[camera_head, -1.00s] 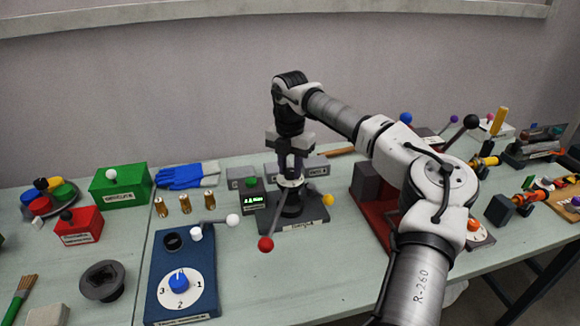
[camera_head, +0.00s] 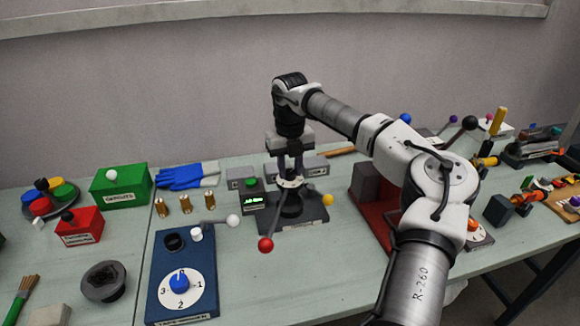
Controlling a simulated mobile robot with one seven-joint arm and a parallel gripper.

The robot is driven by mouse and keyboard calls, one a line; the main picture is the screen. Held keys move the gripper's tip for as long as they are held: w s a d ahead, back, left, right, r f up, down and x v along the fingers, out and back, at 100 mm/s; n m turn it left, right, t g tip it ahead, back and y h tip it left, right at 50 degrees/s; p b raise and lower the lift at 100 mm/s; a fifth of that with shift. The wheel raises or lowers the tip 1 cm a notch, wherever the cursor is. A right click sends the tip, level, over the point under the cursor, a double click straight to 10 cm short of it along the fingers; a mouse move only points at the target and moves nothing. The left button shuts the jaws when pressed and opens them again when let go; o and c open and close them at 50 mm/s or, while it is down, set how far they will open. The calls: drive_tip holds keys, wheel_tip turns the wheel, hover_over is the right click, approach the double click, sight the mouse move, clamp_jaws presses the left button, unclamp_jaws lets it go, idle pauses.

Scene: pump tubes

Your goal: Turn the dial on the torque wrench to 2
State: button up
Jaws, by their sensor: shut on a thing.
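My gripper (camera_head: 290,170) points down over a dark grey stand (camera_head: 308,213) at the middle of the table. Its fingers are shut around the upper part of the stand's device, just above a white ring (camera_head: 291,182). What lies between the fingers is too small to make out. The device has a lever with a red ball (camera_head: 266,244). A blue panel (camera_head: 203,265) at front left carries a blue dial knob (camera_head: 180,283) on a white disc marked with numbers, 2 at its bottom. I cannot tell which is the torque wrench dial.
Brass pieces (camera_head: 186,204), blue gloves (camera_head: 187,175), a green box (camera_head: 120,185) and a red box (camera_head: 79,227) lie further left. My arm hides part of the right side. Front middle table is clear.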

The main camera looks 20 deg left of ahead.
sight(290, 172)
drive_tip(key=shift+r+n, duration=0.1)
drive_tip(key=shift+n, duration=0.4)
drive_tip(key=o, duration=1)
wheel_tip(290, 172, up, 14)
drive_tip(key=shift+f+b, duration=0.1)
drive_tip(key=shift+b, duration=1.1)
drive_tip(key=shift+f, duration=0.1)
